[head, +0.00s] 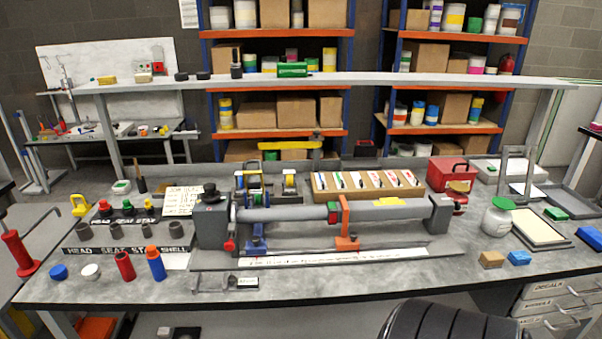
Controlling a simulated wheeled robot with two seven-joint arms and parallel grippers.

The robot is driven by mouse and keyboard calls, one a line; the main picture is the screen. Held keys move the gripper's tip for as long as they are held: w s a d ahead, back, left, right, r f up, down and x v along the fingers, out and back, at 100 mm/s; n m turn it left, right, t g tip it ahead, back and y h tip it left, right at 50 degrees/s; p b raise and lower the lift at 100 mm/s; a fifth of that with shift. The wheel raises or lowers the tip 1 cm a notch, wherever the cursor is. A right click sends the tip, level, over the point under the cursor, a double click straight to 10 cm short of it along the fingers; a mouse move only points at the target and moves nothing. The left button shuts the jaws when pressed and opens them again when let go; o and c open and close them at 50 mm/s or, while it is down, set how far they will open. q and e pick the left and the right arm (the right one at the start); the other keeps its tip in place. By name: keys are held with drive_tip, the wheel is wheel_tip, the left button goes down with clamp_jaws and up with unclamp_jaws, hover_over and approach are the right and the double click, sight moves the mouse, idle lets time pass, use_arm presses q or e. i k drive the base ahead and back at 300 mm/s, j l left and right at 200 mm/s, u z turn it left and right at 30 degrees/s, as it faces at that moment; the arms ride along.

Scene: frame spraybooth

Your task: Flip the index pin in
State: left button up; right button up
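A frame jig stands in the middle of the bench, with a dark grey head block (211,222) at its left end. A long grey tube (285,214) runs right from the block to a dark end block (440,213). A small red knob (230,246) sits low at the right side of the head block. It may be the index pin, but it is too small to tell whether it is in or out. Neither of my grippers is in view.
Blue (257,240) and orange (346,226) supports stand along the tube. Red (125,266) and blue (156,263) bottles stand at the front left. A green-lidded jar (497,217) stands at right. A black padded shape (440,322) is at the front edge. The bench front centre is mostly clear.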

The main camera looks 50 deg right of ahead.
sight(230, 246)
drive_tip(key=z, duration=1.55)
